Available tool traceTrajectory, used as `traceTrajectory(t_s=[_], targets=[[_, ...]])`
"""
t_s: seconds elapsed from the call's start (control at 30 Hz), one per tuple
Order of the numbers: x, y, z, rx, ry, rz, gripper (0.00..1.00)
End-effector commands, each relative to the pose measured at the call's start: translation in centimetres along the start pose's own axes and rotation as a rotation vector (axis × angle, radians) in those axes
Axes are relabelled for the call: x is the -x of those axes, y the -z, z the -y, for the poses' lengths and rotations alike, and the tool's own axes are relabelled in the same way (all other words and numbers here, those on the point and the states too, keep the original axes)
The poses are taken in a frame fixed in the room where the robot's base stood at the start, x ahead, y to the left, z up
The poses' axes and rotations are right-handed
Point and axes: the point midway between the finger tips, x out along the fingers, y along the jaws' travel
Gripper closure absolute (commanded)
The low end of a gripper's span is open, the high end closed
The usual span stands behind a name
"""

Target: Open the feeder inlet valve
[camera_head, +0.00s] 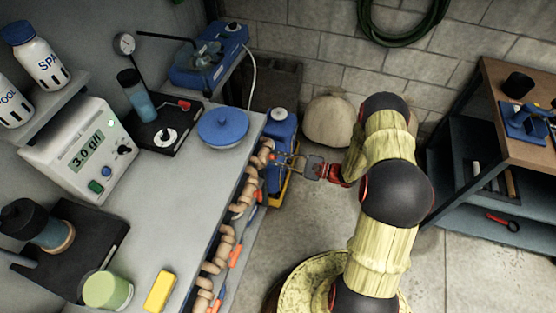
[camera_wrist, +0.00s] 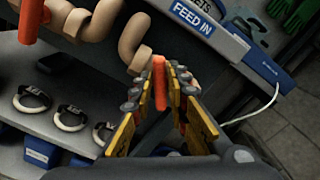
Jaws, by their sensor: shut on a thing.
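The feeder valve's orange lever (camera_wrist: 159,84) stands between the fingers of my gripper (camera_wrist: 158,88) in the wrist view. The fingers are shut on the lever. The tan pipework (camera_wrist: 122,36) runs up to the lever from the upper left. A blue label reading "FEED IN" (camera_wrist: 193,19) is on the bench edge just above. In the head view my gripper (camera_head: 281,160) reaches left to the far end of the pipe row (camera_head: 243,190) along the bench's front. The lever's base is partly hidden by the fingers.
Another orange lever (camera_wrist: 30,20) hangs farther left on the pipes. Several ring-shaped items (camera_wrist: 72,118) lie on the shelf below. The bench (camera_head: 190,190) carries a white meter (camera_head: 85,150) and a blue-lidded pot (camera_head: 223,127). A blue container (camera_head: 281,125) stands close behind my gripper.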

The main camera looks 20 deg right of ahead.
Motion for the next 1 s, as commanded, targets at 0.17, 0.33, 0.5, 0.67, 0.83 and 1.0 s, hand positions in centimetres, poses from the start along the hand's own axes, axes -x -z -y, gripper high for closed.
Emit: traceTrajectory(t_s=[0.17,0.33,0.5,0.67,0.83,1.0], targets=[[0.01,0.21,-0.25,0.167,0.0,0.0,1.0],[0.0,0.24,-0.36,0.328,0.0,0.0,1.0],[0.01,0.3,-0.49,0.49,0.0,0.0,1.0],[0.01,0.37,-0.63,0.634,0.0,0.0,1.0],[0.01,0.42,-0.74,0.768,-0.001,0.0,1.0],[0.01,0.44,-0.75,0.871,-0.001,0.0,1.0]])
